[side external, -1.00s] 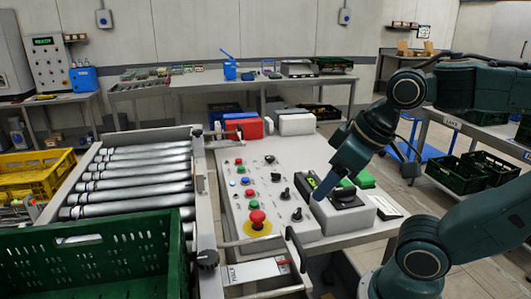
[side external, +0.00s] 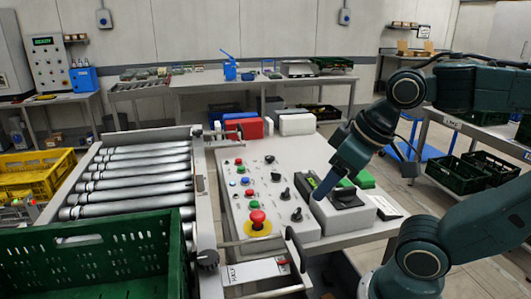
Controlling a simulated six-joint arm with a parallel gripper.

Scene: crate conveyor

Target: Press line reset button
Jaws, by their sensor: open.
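The control panel (side external: 240,205) is a sloped pale grey box beside the roller conveyor. It carries small red, green and blue buttons, including a blue button (side external: 249,192), several black knobs and a red mushroom button (side external: 257,217) on a yellow disc. The labels are too small to read, so I cannot tell which button is line reset. My gripper (side external: 320,190) points down and left over a separate grey box (side external: 347,216) with a black top, right of the panel. It is open, apart from the panel's buttons, with nothing visible in it.
A roller conveyor (side external: 135,170) runs left of the panel, with a green crate (side external: 95,255) in front. A black-handled lever (side external: 292,238) stands at the panel's front edge. Red, blue and white boxes stand behind the panel. Bare white tabletop (side external: 300,153) lies between.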

